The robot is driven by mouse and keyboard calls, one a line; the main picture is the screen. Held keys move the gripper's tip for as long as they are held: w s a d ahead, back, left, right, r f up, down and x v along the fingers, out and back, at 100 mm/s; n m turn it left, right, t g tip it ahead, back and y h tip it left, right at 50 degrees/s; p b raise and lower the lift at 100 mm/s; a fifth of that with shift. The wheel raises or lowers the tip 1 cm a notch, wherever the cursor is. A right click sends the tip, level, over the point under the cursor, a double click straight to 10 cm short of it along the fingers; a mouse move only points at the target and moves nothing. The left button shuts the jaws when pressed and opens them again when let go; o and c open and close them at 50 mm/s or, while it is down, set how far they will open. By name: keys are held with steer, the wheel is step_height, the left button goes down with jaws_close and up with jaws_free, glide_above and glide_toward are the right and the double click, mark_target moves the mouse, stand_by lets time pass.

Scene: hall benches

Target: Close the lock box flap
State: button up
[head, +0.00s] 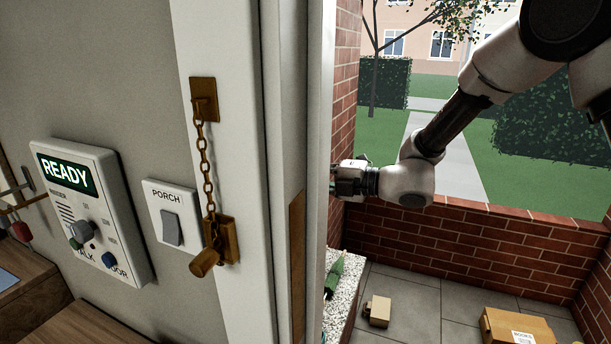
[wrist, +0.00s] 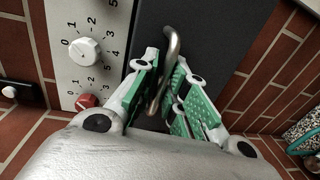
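In the wrist view, a dark grey panel (wrist: 228,38) with a bent metal handle (wrist: 173,42) stands in front of my gripper; it looks like the lock box flap, but how far it stands open I cannot tell. My gripper (wrist: 166,65) has its two green-padded fingers on either side of the handle, with a gap still showing between them. The fingers hide part of the handle and panel. In the head view, my gripper (head: 340,181) reaches from the right to just beside the door frame, which hides the lock box.
A pale panel with a white dial (wrist: 84,51) and a red knob (wrist: 86,101) adjoins the dark panel. Brick walls surround it. The head view shows the door frame (head: 290,120), a brass door chain (head: 205,160), a low brick wall (head: 470,240) and boxes (head: 515,327) on the porch floor.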

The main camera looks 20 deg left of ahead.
jaws_close()
steer(key=shift+w+a+r, duration=0.1)
steer(key=shift+a+r, duration=0.3)
steer(key=shift+a, duration=0.3)
steer(key=shift+o, duration=1.4)
jaws_free()
steer(key=s+d+r, duration=0.1)
steer(key=d, duration=1)
steer(key=shift+d+r, duration=0.15)
steer(key=shift+d, duration=0.25)
